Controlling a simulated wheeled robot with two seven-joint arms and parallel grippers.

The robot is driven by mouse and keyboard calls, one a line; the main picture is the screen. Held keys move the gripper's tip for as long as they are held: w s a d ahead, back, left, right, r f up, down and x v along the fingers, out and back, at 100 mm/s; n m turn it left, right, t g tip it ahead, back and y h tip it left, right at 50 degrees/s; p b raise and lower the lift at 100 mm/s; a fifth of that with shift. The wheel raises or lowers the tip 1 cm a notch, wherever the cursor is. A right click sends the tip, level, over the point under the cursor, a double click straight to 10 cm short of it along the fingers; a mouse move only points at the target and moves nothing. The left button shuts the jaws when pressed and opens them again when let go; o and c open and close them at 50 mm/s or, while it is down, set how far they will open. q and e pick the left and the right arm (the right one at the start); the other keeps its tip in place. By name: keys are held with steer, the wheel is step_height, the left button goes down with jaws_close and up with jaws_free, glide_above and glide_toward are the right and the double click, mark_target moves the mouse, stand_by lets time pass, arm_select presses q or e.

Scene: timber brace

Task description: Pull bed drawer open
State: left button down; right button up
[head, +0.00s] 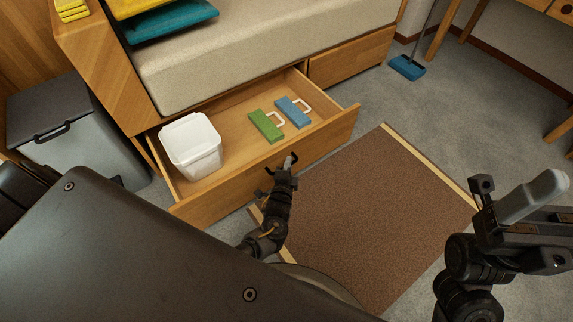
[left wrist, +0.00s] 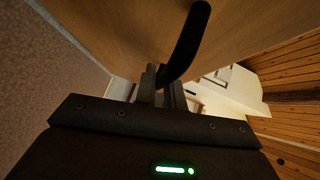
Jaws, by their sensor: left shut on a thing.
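The wooden bed drawer (head: 240,176) stands pulled out from under the bed, with its inside in view. My left gripper (head: 281,168) is at the middle of the drawer front, shut on the dark bar handle (head: 294,158). In the left wrist view the curved black handle (left wrist: 189,38) runs down between the fingers (left wrist: 163,82), in front of the wooden drawer face (left wrist: 120,35). The drawer holds a white bin (head: 191,147), a green case (head: 266,126) and a blue case (head: 293,111). My right arm is at the right edge, and its jaw state is unclear.
A brown mat (head: 370,210) with pale edges lies on the grey carpet in front of the drawer. A grey lidded box (head: 75,135) stands left of the drawer. A second, shut drawer (head: 350,61) is farther right. A blue broom (head: 407,67) stands at the back.

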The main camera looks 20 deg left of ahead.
arm_select(q)
steer(key=shift+a+r, duration=0.1)
steer(key=shift+a, duration=0.05)
steer(key=c, duration=1.5)
jaws_free()
